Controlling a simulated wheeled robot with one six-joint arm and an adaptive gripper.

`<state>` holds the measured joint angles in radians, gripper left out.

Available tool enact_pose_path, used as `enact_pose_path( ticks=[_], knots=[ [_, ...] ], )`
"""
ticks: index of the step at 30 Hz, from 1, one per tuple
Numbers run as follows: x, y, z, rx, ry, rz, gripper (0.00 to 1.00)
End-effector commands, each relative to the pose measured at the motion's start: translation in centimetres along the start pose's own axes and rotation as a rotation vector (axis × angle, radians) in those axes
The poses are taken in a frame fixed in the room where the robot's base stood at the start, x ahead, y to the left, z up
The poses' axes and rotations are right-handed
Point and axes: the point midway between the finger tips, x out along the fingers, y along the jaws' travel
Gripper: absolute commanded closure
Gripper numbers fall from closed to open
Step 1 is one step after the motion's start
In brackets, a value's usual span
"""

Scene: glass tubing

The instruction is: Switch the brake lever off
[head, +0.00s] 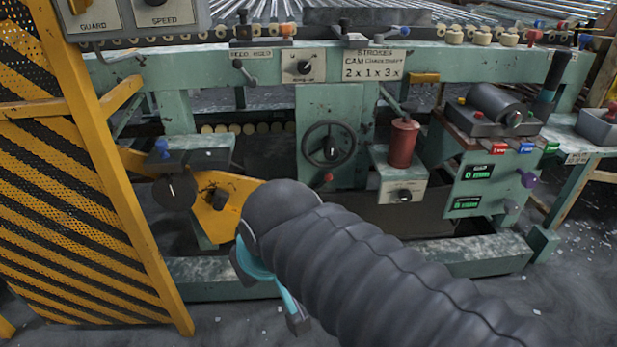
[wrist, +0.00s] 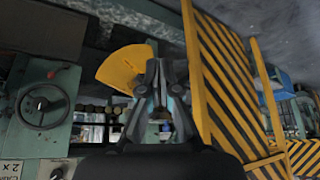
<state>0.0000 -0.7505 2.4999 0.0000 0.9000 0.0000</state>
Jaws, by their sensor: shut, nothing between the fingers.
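No label reading brake shows, so I cannot tell which lever is the brake lever. A long lever with a thick black handle (head: 555,75) rises at the right of the green machine. A short black-knobbed lever (head: 244,71) sits under the upper rail, left of centre. Another black-topped lever (head: 392,104) leans beside a red cylinder. My gripper (head: 298,322) is low in front of the machine, partly hidden by my dark ribbed arm. In the wrist view my gripper (wrist: 160,88) is shut and empty, with a yellow plate (wrist: 122,68) just beyond its fingers, to the left.
A yellow-and-black striped guard (head: 75,200) stands at the left and fills the right of the wrist view. A black handwheel (head: 331,146) is at the machine's centre. A control stand (head: 475,182) with colored buttons is at the right. Open floor (head: 575,290) lies at lower right.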

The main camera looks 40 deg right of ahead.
Motion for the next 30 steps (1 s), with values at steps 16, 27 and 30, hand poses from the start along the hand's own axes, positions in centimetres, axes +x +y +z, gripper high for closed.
enact_pose_path(
  ticks=[16, 27, 30],
  knots=[
    [4.4, 6.0, -1.5, -0.019, -0.269, 0.268, 1.0],
    [9.9, 14.5, -5.8, -0.091, -0.518, 0.702, 1.0],
    [11.6, 16.6, -7.4, -0.125, -0.557, 0.825, 1.0]
  ],
)
